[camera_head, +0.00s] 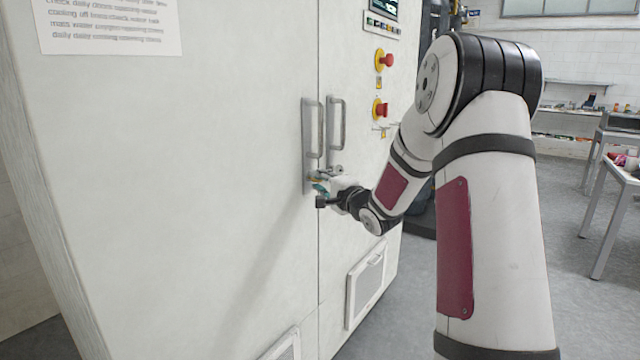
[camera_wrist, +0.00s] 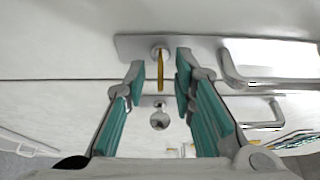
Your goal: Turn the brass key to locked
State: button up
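The brass key (camera_wrist: 160,70) sits in a round lock on a metal plate (camera_wrist: 135,46) in the wrist view. Its thin yellow bow hangs straight down in that picture. My gripper (camera_wrist: 158,70) is open, with one teal finger on each side of the key. A gap shows between the key and each finger; the right finger is closer. In the head view my gripper (camera_head: 322,188) is at the cabinet doors just below the handles. The key is too small and covered to make out there.
Two door handles (camera_head: 312,128) (camera_head: 337,124) stand above my gripper, close by. A second round lock (camera_wrist: 160,119) lies beyond the door seam in the wrist view. Red buttons (camera_head: 384,60) are on the cabinet's right side. A table (camera_head: 612,170) stands far right.

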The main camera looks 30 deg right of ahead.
grip_shut()
jog(key=shift+f+n, duration=0.1)
jog(key=shift+n, duration=0.2)
jog(key=n+t+b, duration=0.1)
jog(key=n+b, duration=0.2)
jog(key=shift+f+y, duration=0.2)
jog(key=shift+y, duration=0.1)
jog(key=n+t+b, duration=0.1)
jog(key=n+b, duration=0.1)
jog(key=n+t+y+b, duration=0.1)
jog(key=n+b, duration=0.1)
jog(key=n, duration=0.1)
jog(key=shift+d+f+n, duration=0.1)
jog(key=shift+f+n, duration=0.05)
jog(key=shift+n, duration=0.15)
jog(key=n+y+b, duration=0.2)
jog(key=n+b, duration=0.1)
jog(key=n, duration=0.1)
jog(key=n+y+b, duration=0.2)
jog(key=n+b, duration=0.1)
jog(key=n, duration=0.1)
jog(key=shift+d+t+b, duration=0.1)
jog(key=shift+t+b, duration=0.2)
jog(key=shift+n+y+b, duration=1.25)
jog(key=shift+n+y, duration=0.05)
jog(key=shift+n, duration=1.5)
